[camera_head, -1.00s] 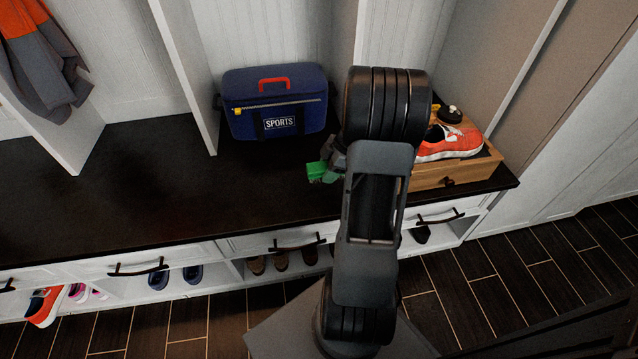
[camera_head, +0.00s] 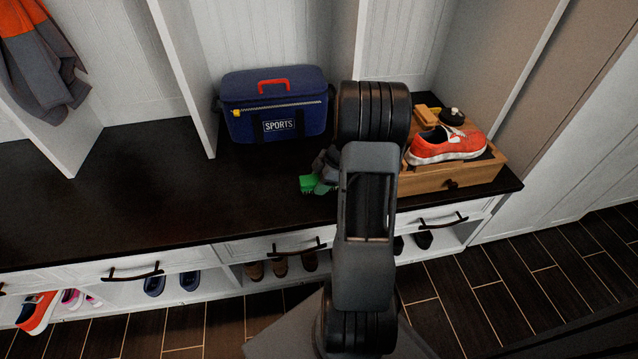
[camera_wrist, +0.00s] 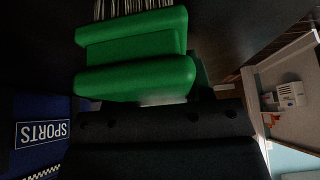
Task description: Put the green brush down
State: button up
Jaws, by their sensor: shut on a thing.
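The green brush (camera_head: 308,184) is at the bench top, to the left of my arm in the head view. My gripper (camera_head: 324,176) is shut on it and mostly hidden behind my arm. In the wrist view the green brush (camera_wrist: 135,60) fills the upper middle, with pale bristles pointing to the top of the picture. The dark gripper (camera_wrist: 150,100) meets its green body. The brush is close to the dark bench top (camera_head: 200,205); I cannot tell whether it touches.
A blue sports bag (camera_head: 274,106) stands behind the brush. A wooden box (camera_head: 455,178) with an orange shoe (camera_head: 447,145) on it stands to the right. The bench is clear to the left. White drawers (camera_head: 138,268) and shoes are below the front edge.

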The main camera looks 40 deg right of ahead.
jog(key=shift+f, duration=0.2)
jog(key=o, duration=0.9)
jog(key=shift+r, duration=0.1)
